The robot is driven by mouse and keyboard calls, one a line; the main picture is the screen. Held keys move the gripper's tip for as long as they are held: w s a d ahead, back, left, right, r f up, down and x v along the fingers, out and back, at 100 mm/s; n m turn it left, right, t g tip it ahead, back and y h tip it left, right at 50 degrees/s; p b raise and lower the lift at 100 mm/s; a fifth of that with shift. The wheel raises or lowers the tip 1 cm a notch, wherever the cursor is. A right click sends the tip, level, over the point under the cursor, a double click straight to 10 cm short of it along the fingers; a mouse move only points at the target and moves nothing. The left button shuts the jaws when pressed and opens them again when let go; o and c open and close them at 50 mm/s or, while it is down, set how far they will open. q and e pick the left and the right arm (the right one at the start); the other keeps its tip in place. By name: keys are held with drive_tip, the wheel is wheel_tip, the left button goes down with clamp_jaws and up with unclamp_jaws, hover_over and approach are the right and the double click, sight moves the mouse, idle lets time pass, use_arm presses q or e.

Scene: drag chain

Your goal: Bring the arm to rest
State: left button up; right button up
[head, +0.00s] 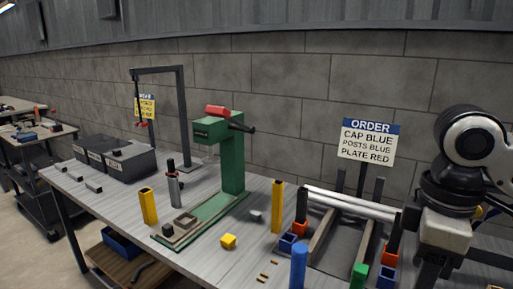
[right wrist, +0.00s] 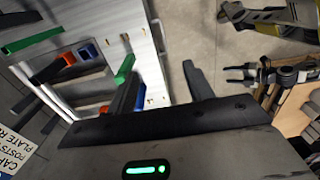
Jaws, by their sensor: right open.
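My right arm (head: 470,150) stands at the right edge of the head view, over the right end of the workbench (head: 205,262). In the right wrist view my right gripper (right wrist: 162,88) has its two dark fingers spread apart with nothing between them. One finger lies over the bench's edge beside a green post (right wrist: 125,68); the other is over the floor. My left gripper is in neither view.
A frame with two pale rails (head: 350,203) stands near my right arm, with blue (head: 299,266) and green posts. A green press (head: 232,160), yellow posts (head: 277,206), a yellow block (head: 228,241) and dark bins (head: 115,158) share the bench. An order sign (head: 367,142) stands behind.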

drive_tip(key=w+a+f+m+t+y, duration=0.2)
drive_tip(key=w+a+f+t+y, duration=0.15)
drive_tip(key=a+f, duration=0.55)
drive_tip(key=w+a+f+m+t+y, duration=0.2)
drive_tip(key=w+a+f+y, duration=0.3)
drive_tip(key=f, duration=0.6)
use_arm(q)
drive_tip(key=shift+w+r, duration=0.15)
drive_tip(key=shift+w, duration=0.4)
use_arm(e)
drive_tip(key=s+d+f+m+t+h, duration=0.2)
drive_tip(key=s+d+f+h, duration=0.1)
drive_tip(key=s+f, duration=0.5)
drive_tip(key=s+d+f+m+t+h, duration=0.2)
drive_tip(key=s+d+f+m+h, duration=0.1)
drive_tip(key=s+f, duration=0.5)
drive_tip(key=shift+d, duration=0.3)
drive_tip(key=shift+t, duration=0.25)
